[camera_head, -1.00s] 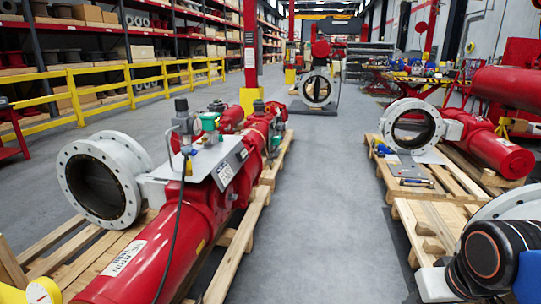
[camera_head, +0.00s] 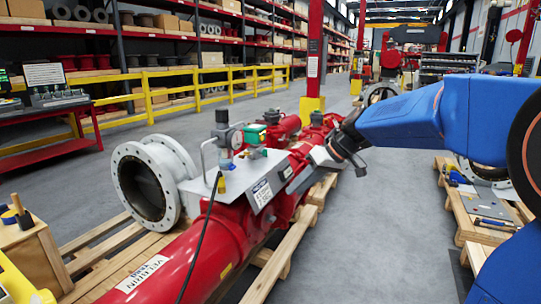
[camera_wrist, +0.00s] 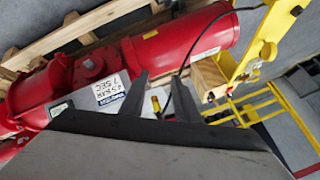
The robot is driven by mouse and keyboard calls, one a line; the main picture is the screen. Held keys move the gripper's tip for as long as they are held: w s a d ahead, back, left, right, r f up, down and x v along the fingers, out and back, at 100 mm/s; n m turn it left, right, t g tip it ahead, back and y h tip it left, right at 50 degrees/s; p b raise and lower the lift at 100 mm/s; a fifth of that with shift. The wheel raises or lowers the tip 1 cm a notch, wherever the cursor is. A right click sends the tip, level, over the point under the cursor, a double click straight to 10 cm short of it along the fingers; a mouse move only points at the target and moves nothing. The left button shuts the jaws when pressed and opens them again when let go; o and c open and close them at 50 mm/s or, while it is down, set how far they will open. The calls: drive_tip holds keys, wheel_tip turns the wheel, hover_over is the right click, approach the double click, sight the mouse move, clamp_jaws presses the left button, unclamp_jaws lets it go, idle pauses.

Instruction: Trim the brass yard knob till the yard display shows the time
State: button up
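The red valve actuator (camera_head: 215,235) lies on a wooden pallet, with a white ring flange (camera_head: 150,183) at its left. On its grey top plate are a round gauge (camera_head: 237,139), a green block (camera_head: 254,134) and a small yellow fitting (camera_head: 222,185). The fitting also shows in the wrist view (camera_wrist: 155,104). I cannot tell if it is the brass yard knob. No yard display showing a time can be made out. My gripper (camera_head: 353,158) is right of the plate; in the wrist view it (camera_wrist: 162,76) is open with nothing between its fingers.
A black cable (camera_head: 197,245) hangs from the top plate. A wooden box (camera_head: 30,255) and yellow stand are at lower left. A red bench (camera_head: 60,112) with instruments stands behind, near a yellow railing (camera_head: 200,92).

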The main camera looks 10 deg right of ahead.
drive_tip(key=w+d+f+n+t+y, duration=0.1)
drive_tip(key=w+d+n+y, duration=0.1)
drive_tip(key=w, duration=1.1)
drive_tip(key=w+d+f+n+t+y, duration=0.1)
drive_tip(key=w+y, duration=0.2)
drive_tip(key=w, duration=1.1)
drive_tip(key=n+t+y, duration=0.3)
drive_tip(key=t, duration=0.2)
approach(271, 160)
drive_tip(key=s+d+r, duration=0.4)
drive_tip(key=d, duration=0.2)
drive_tip(key=x, duration=1.7)
drive_tip(key=shift+w+a+f, duration=0.1)
drive_tip(key=shift+f, duration=0.15)
clamp_jaws()
